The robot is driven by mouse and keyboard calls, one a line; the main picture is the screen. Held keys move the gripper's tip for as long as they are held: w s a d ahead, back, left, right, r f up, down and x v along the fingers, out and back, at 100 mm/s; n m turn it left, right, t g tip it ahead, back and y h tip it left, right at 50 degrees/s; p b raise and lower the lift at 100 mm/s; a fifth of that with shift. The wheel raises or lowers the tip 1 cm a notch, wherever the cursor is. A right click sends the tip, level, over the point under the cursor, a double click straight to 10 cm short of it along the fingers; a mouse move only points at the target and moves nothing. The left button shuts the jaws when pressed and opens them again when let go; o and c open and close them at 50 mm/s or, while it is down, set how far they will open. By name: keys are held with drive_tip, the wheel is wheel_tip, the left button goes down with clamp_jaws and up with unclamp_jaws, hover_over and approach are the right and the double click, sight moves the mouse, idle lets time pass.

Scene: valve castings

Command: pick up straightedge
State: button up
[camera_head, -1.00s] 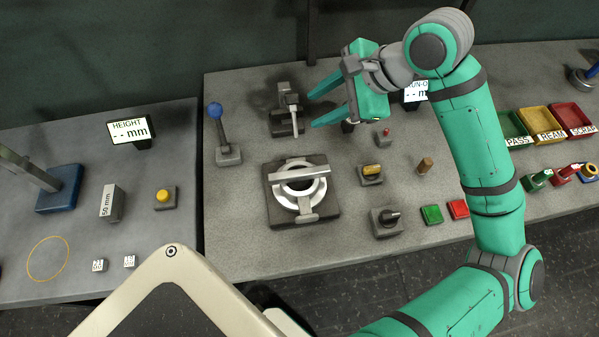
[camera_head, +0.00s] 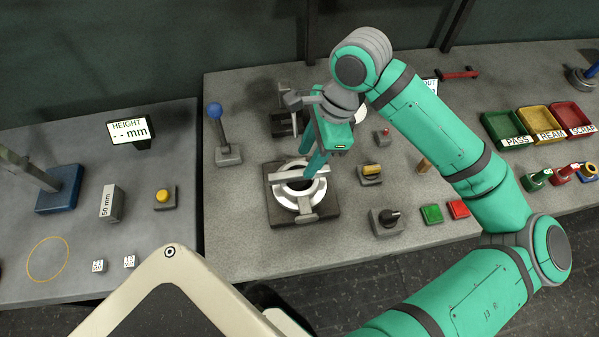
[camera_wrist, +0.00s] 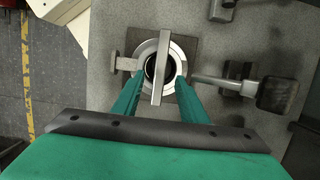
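The straightedge (camera_head: 285,177) is a light grey bar lying across the top of a bright metal ring (camera_head: 296,201) on a dark square fixture (camera_head: 275,213). In the wrist view the straightedge (camera_wrist: 161,62) runs nearly upright in the picture, across the ring's dark bore. My gripper (camera_head: 308,165) points down over the far right part of the ring. In the wrist view my gripper (camera_wrist: 159,80) is open, with one green finger on each side of the straightedge and visible gaps between. Part of the ring is hidden behind the fingers.
A blue-knobbed lever (camera_head: 220,140) stands left of the fixture, and a grey clamp-like device (camera_head: 284,124) behind it. Bare bench lies in front of the fixture.

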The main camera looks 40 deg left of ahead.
sight(299, 172)
drive_tip(key=shift+x, duration=2.55)
drive_tip(key=shift+s+a, duration=0.1)
drive_tip(key=shift+r, duration=0.1)
clamp_jaws()
